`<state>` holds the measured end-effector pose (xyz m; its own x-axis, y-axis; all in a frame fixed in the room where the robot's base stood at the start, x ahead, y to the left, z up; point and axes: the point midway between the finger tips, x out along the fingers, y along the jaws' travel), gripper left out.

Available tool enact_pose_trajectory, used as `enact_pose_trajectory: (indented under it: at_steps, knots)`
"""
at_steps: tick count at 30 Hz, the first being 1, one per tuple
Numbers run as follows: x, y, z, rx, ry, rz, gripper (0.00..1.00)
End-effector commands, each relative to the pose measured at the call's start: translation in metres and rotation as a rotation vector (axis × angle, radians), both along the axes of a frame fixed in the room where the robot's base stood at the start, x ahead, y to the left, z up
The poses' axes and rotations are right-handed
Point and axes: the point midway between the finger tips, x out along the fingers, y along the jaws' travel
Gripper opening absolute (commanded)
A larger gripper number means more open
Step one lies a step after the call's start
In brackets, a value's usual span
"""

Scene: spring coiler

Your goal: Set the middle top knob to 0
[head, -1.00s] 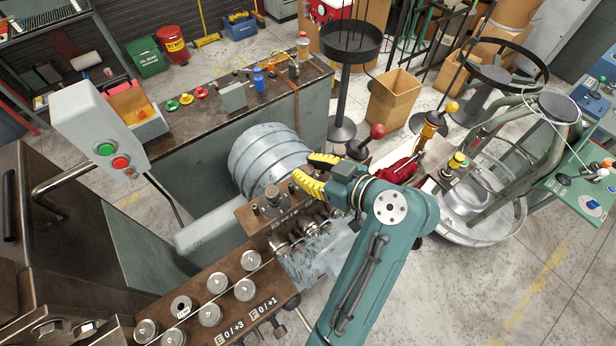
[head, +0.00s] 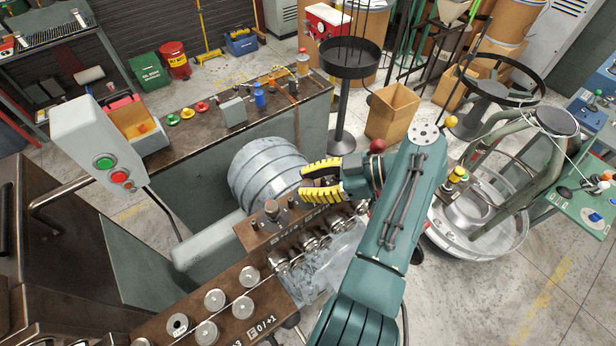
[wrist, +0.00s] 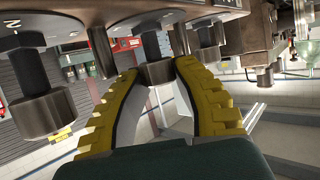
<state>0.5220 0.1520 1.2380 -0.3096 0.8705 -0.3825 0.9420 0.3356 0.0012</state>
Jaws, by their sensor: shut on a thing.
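The machine's brown top panel (head: 250,237) carries a row of metal knobs; its lettering is too small to read. My gripper (head: 306,184) is at the panel's right part in the head view, with yellow ridged fingers pointing left. In the wrist view, my gripper (wrist: 157,85) has its fingers on both sides of a dark-ended metal knob (wrist: 155,72) and is shut on it. Another top knob (head: 271,209) stands free to the left in the head view. In the wrist view a large knob (wrist: 35,95) is left of the fingers. The held knob's setting cannot be read.
Several silver rollers (head: 215,300) line the machine's lower front. A grey control box (head: 100,145) with green and red buttons stands at the left. A black ring stand (head: 350,57) and a cardboard box (head: 392,110) are behind the arm.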

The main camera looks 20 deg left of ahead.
Motion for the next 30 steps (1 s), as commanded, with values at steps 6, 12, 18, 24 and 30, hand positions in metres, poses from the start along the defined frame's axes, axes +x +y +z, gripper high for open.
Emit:
enact_pose_trajectory:
  at_steps: [6,12,18,24,30]
  knots:
    - [-0.0008,0.0002,-0.0031,-0.003,0.008,0.023,0.0]
    - [-0.0008,0.0002,-0.004,-0.003,0.006,0.027,0.0]
    - [-0.0008,0.0002,-0.0045,-0.004,0.007,0.026,0.0]
    - [-0.0005,0.0002,-0.0035,-0.002,0.005,0.026,0.58]
    - [-0.0002,0.0002,-0.002,-0.002,0.003,0.026,0.58]
